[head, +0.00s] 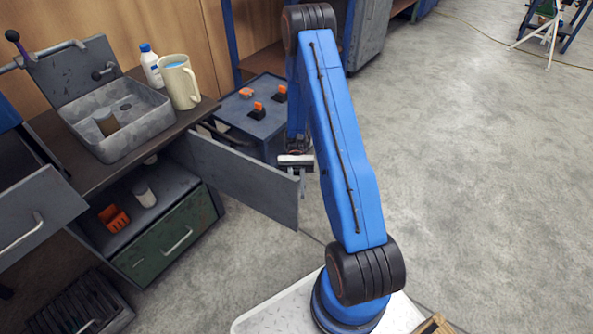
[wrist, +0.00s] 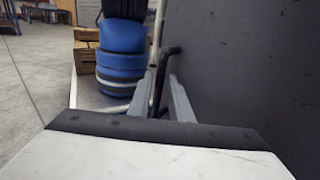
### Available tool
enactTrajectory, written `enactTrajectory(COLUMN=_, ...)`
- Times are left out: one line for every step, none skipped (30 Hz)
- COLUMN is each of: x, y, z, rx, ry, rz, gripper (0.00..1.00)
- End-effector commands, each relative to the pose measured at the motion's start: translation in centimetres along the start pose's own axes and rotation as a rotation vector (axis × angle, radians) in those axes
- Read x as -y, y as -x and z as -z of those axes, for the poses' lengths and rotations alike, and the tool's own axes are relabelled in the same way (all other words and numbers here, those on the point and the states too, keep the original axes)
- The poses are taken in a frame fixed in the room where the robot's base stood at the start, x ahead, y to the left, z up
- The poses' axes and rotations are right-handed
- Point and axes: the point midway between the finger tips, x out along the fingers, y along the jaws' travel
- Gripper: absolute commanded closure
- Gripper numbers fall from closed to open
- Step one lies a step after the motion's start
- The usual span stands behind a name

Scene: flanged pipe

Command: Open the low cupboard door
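The low cupboard door (head: 250,182) is a flat dark grey panel. It stands swung out from the cupboard front, at a wide angle to it. In the wrist view, the door (wrist: 245,70) fills the right side. A dark bar handle (wrist: 164,72) sticks out from its face. My gripper (head: 297,170) is at the door's free end in the head view. In the wrist view, the two grey fingers of my gripper (wrist: 165,95) are either side of the handle. I cannot tell whether they clamp it.
The cupboard's shelf holds a jar (head: 145,194) and an orange thing (head: 114,218), above a green drawer (head: 165,240). An open grey drawer (head: 35,220) juts out at left. A blue cabinet (head: 255,120) stands behind the door. The floor at right (head: 470,170) is clear.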

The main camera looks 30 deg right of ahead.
Motion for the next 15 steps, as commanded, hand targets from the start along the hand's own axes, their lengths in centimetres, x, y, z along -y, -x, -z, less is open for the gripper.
enactTrajectory(x=0.0, y=0.9, z=0.1, rx=-0.002, ry=0.001, rz=0.001, gripper=0.82)
enactTrajectory(x=0.0, y=1.4, z=0.1, rx=-0.003, ry=0.001, rz=0.001, gripper=0.82)
enactTrajectory(x=0.0, y=2.2, z=0.1, rx=-0.003, ry=0.001, rz=0.0, gripper=0.82)
enactTrajectory(x=0.0, y=2.8, z=0.1, rx=-0.002, ry=0.001, rz=0.0, gripper=0.82)
enactTrajectory(x=0.0, y=3.4, z=0.1, rx=-0.003, ry=0.001, rz=0.0, gripper=0.82)
enactTrajectory(x=-0.1, y=4.2, z=0.1, rx=-0.002, ry=0.001, rz=0.0, gripper=0.82)
enactTrajectory(x=-0.1, y=4.8, z=0.1, rx=-0.002, ry=0.001, rz=0.001, gripper=0.82)
enactTrajectory(x=-0.1, y=5.4, z=0.1, rx=-0.002, ry=0.001, rz=0.001, gripper=0.82)
enactTrajectory(x=-0.1, y=6.2, z=0.1, rx=-0.002, ry=0.001, rz=0.001, gripper=0.82)
enactTrajectory(x=-0.1, y=6.8, z=0.1, rx=-0.002, ry=0.001, rz=0.001, gripper=0.82)
enactTrajectory(x=-0.1, y=7.5, z=0.1, rx=-0.003, ry=0.0, rz=0.001, gripper=0.82)
enactTrajectory(x=0.0, y=8.2, z=0.1, rx=-0.002, ry=0.0, rz=0.001, gripper=0.82)
enactTrajectory(x=0.0, y=8.8, z=0.1, rx=-0.002, ry=0.0, rz=0.001, gripper=0.82)
enactTrajectory(x=0.0, y=9.4, z=0.1, rx=-0.002, ry=0.0, rz=0.001, gripper=0.82)
enactTrajectory(x=0.0, y=10.2, z=0.1, rx=-0.001, ry=0.0, rz=0.001, gripper=0.82)
